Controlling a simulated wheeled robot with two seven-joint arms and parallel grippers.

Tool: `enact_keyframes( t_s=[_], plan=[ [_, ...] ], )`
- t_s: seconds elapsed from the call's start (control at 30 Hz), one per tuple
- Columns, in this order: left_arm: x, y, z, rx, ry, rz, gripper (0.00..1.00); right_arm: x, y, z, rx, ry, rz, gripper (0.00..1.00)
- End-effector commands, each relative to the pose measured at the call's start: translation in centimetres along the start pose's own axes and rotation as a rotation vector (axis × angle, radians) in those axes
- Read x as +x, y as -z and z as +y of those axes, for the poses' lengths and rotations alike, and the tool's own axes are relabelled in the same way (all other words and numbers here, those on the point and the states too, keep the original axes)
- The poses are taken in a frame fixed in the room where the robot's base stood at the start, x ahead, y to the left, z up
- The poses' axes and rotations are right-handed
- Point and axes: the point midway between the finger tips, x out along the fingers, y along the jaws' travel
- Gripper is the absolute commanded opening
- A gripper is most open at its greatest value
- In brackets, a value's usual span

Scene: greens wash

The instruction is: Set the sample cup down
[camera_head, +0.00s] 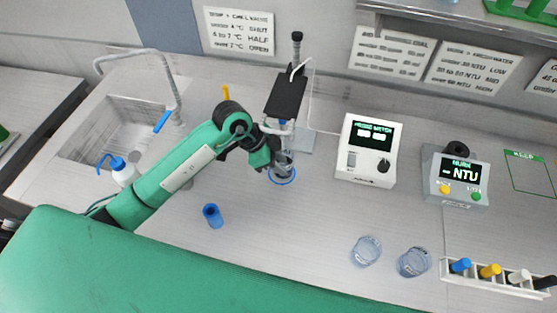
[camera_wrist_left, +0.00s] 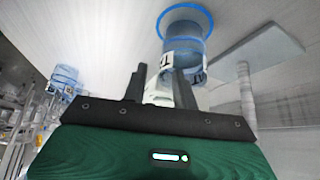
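The sample cup (camera_head: 283,160) is a small clear cup, partly hidden by my left gripper (camera_head: 271,156). It is upright at the blue ring (camera_head: 282,182) marked on the counter, below the probe stand. In the left wrist view the cup (camera_wrist_left: 184,48) is in line with the blue ring (camera_wrist_left: 205,15). My left gripper (camera_wrist_left: 180,80) has its fingertips at the two sides of the cup and appears shut on it. Whether the cup's base touches the counter is hard to tell. My right gripper is not in view.
The probe stand (camera_head: 287,95) rises close behind the cup. A white meter (camera_head: 366,150) and a grey NTU meter (camera_head: 458,178) stand to the right. Two clear cups (camera_head: 366,251) (camera_head: 414,262) and a blue cap (camera_head: 213,216) are in front. The sink (camera_head: 110,130) is left.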

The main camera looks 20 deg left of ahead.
Motion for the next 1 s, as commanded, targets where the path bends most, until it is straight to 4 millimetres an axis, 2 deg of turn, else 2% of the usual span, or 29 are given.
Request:
enact_keyframes(
  t_s=[0.2,0.33,0.6,0.8,1.0],
  plan=[
    [-0.1,0.0,0.0,0.000,0.001,0.000,0.28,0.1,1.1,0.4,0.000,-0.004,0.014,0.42],
    [-1.1,-0.1,-0.1,0.001,0.003,-0.001,0.28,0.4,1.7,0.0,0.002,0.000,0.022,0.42],
    [-6.5,-0.1,-0.1,0.003,0.006,-0.001,0.28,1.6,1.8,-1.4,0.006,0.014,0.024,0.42],
    [-10.2,-0.1,-0.1,0.001,0.003,0.000,0.28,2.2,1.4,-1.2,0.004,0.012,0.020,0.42],
    [-11.9,0.0,-0.1,0.001,0.002,0.000,0.28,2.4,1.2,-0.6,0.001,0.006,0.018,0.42]
  ],
)
